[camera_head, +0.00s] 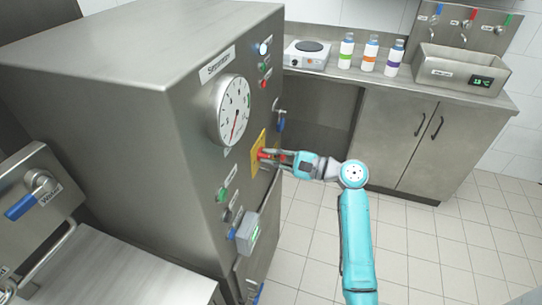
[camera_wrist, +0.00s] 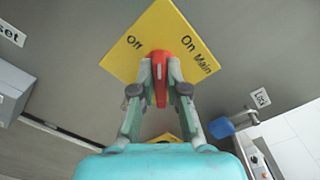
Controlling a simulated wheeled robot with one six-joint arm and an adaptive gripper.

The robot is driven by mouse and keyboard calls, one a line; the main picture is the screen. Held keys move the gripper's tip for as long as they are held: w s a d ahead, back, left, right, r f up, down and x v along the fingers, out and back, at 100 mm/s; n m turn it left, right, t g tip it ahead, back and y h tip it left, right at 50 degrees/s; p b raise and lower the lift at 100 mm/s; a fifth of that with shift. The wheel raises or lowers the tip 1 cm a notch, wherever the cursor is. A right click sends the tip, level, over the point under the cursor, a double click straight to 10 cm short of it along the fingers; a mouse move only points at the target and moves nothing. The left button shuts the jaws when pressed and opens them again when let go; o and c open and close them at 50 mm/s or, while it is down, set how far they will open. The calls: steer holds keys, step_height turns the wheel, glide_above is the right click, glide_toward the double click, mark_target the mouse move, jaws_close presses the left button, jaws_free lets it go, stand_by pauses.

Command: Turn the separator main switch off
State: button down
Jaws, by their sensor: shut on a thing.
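The separator main switch is a red handle (camera_wrist: 160,92) on a yellow plate (camera_wrist: 140,27) marked "Off", "On" and "Main". In the wrist view the plate is tilted, with "Off" left of the handle and "On" right of it. My gripper (camera_wrist: 160,78) is shut on the red handle, one finger on each side. In the head view my gripper (camera_head: 272,156) reaches the yellow plate (camera_head: 257,152) from the right. The red handle (camera_head: 264,154) shows only in part there. I cannot tell which marking the handle points to.
The separator cabinet (camera_head: 110,90) carries a round gauge (camera_head: 232,110) above the switch and a grey box (camera_head: 247,233) below it. A blue handle marked "Lock" (camera_wrist: 221,128) is close to my gripper's right. Open tiled floor (camera_head: 430,240) lies to the right.

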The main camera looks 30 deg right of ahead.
steer(key=n, duration=0.4)
steer(key=shift+f+n, duration=0.1)
steer(key=shift+n, duration=1.8)
steer(key=shift+f+n, duration=0.1)
steer(key=shift+n, duration=0.2)
steer(key=c, duration=1.2)
jaws_free()
steer(key=v, duration=1.2)
steer(key=shift+s, duration=0.1)
